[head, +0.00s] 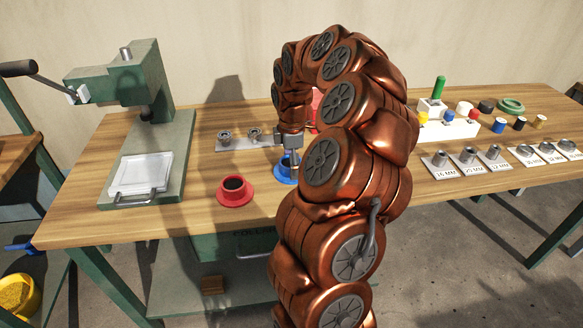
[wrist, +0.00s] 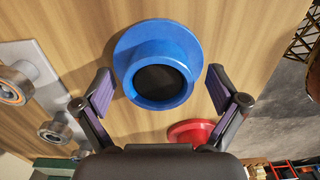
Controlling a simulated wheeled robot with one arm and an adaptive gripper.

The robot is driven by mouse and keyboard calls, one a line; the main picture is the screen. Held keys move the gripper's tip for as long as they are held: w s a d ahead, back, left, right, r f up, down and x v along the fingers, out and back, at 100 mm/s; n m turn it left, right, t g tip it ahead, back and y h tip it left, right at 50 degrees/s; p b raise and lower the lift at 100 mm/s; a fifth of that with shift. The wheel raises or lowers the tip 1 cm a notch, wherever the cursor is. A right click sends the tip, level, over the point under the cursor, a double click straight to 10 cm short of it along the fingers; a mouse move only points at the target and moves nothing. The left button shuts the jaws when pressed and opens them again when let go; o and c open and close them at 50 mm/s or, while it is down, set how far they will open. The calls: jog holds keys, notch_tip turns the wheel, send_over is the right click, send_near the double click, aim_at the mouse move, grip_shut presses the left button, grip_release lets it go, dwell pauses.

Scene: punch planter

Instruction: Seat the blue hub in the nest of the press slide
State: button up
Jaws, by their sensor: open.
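The blue hub (head: 284,178) stands on the wooden table in the head view, partly hidden by my gripper (head: 291,158) and arm. In the wrist view the blue hub (wrist: 160,88) shows its round flange and dark centre. My gripper (wrist: 158,82) is open, with one finger on each side of the hub and visible gaps between; it holds nothing. The press slide (head: 142,174), a pale plate with a front handle, lies on the green press base (head: 180,150) at the left. Its nest detail is too small to make out.
A red hub (head: 235,191) stands just left of the blue hub; it also shows in the wrist view (wrist: 190,132). A grey plate with bearings (head: 236,143) lies behind them. Several labelled blocks and coloured parts fill the right side. Bare table lies between press and red hub.

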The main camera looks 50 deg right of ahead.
grip_shut()
dwell(0.8)
